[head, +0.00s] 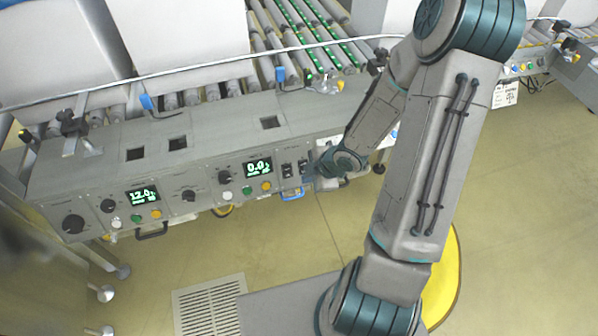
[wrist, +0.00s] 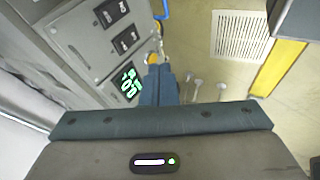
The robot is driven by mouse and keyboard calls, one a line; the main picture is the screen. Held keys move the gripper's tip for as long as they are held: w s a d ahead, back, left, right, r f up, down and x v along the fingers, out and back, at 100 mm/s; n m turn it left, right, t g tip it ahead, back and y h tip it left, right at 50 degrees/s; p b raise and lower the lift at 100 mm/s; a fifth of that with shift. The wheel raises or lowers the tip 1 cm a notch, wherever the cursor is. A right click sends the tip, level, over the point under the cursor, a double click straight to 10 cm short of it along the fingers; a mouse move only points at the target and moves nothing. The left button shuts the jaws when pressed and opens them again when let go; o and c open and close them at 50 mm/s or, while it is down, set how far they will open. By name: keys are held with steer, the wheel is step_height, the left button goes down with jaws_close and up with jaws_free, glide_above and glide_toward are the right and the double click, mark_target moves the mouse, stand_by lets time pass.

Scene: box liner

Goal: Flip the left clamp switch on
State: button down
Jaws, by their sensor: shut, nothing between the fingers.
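Two black clamp switches sit side by side on the grey control panel's front face. The left clamp switch (head: 287,170) is the one nearer the green display, and it also shows in the wrist view (wrist: 126,40). The right clamp switch (head: 303,167) is beside it and shows in the wrist view too (wrist: 111,12). Their rocker positions are too small to read. My gripper (head: 312,176) is just right of the switches in the head view. In the wrist view its blue fingers (wrist: 158,72) are shut together, empty, beside the panel, seemingly apart from both switches.
The grey control panel (head: 215,150) carries knobs, coloured buttons and two displays, one reading 0.0 (head: 258,168) and one 12.0 (head: 143,197). A blue handle (head: 292,194) sticks out below the switches. Floor in front is open, with a grate (head: 207,308).

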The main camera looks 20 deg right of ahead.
steer(key=shift+s+d+r+p, duration=0.25)
steer(key=shift+s+r, duration=0.2)
steer(key=shift+r, duration=0.1)
steer(key=shift+s+d+r+p, duration=0.2)
steer(key=shift+s+r, duration=0.2)
steer(key=shift+r, duration=0.1)
steer(key=s+d+r+m+h+p, duration=0.1)
steer(key=d+r+m+h+p, duration=0.3)
steer(key=r, duration=0.5)
steer(key=s+d+r+m+h+p, duration=0.15)
steer(key=r+m, duration=0.35)
steer(key=r, duration=0.5)
steer(key=s+a+r+m+g+p, duration=0.1)
steer(key=s+a+r+m+p, duration=0.1)
steer(key=s+a+r+m, duration=0.2)
steer(key=s+a+r+m+y+p, duration=0.1)
steer(key=s+a+r+m, duration=0.3)
steer(key=r, duration=0.7)
steer(key=s+m+p, duration=0.1)
steer(key=s, duration=0.1)
steer(key=shift+s+g+p, duration=0.3)
steer(key=shift+g+p, duration=0.1)
